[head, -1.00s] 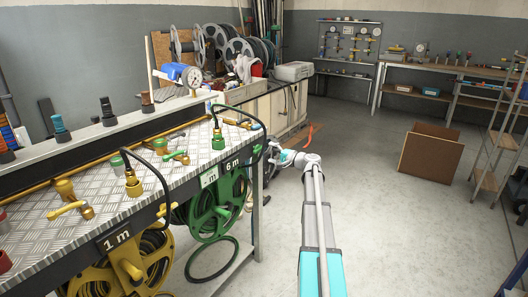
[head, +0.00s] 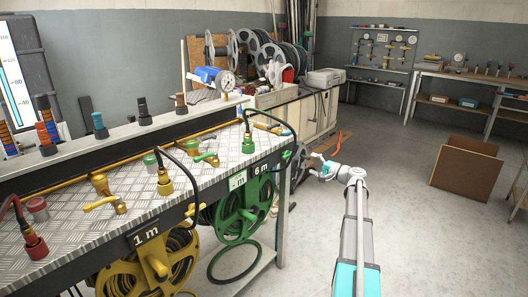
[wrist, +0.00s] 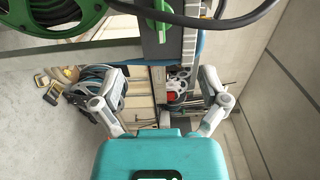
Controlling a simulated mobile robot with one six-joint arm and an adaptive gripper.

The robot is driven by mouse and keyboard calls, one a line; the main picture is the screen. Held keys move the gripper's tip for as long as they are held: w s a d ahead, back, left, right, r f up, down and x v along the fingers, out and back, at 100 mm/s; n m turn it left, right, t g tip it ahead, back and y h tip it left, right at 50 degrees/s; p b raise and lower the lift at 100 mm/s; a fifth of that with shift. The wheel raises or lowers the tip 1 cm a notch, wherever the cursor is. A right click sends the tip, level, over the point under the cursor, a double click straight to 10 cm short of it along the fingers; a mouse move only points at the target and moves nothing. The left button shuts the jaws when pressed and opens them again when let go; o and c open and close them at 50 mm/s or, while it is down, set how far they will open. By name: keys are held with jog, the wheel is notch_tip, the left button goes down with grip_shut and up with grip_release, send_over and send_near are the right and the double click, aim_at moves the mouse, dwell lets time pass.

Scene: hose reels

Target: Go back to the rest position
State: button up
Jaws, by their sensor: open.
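My gripper (wrist: 165,95) is open and empty in the wrist view, its two fingers spread wide apart. In the head view my arm reaches forward along the right side of the hose bench, and its end is partly seen near the bench's far right corner. The hose bench (head: 90,228) has a metal checker-plate top. A green hose reel (head: 240,212) and a yellow hose reel (head: 150,262) hang under it. The green reel also shows at the top left of the wrist view (wrist: 62,15). A black hose crosses the top of the wrist view, close to the gripper.
A yellow valve handle (head: 102,203) and a green-collared fitting (head: 247,143) stand on the bench top. A cardboard box (head: 466,168) sits on the floor at the right. A workbench (head: 470,78) lines the back wall. The floor between is clear.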

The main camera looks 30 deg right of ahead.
jog(key=s+a+f+n+g, duration=0.1)
jog(key=a+f+n+g, duration=0.2)
jog(key=a, duration=0.7)
jog(key=s+a+f+n+g, duration=0.25)
jog(key=a+f, duration=0.25)
jog(key=a, duration=0.6)
jog(key=a+f+n+g, duration=0.2)
jog(key=a+f+g, duration=0.15)
jog(key=a, duration=0.65)
jog(key=s+a+f+n+g+h, duration=0.3)
jog(key=s+a+f+g+h, duration=0.1)
jog(key=s+a, duration=0.5)
jog(key=s+a+f+n+g+h, duration=0.35)
jog(key=s+a, duration=0.45)
jog(key=s, duration=0.3)
notch_tip(320, 180, up, 27)
jog(key=p, duration=2.6)
jog(key=shift+w+d+f, duration=0.15)
jog(key=shift+d, duration=0.1)
jog(key=shift+y, duration=0.25)
jog(key=shift+c, duration=0.2)
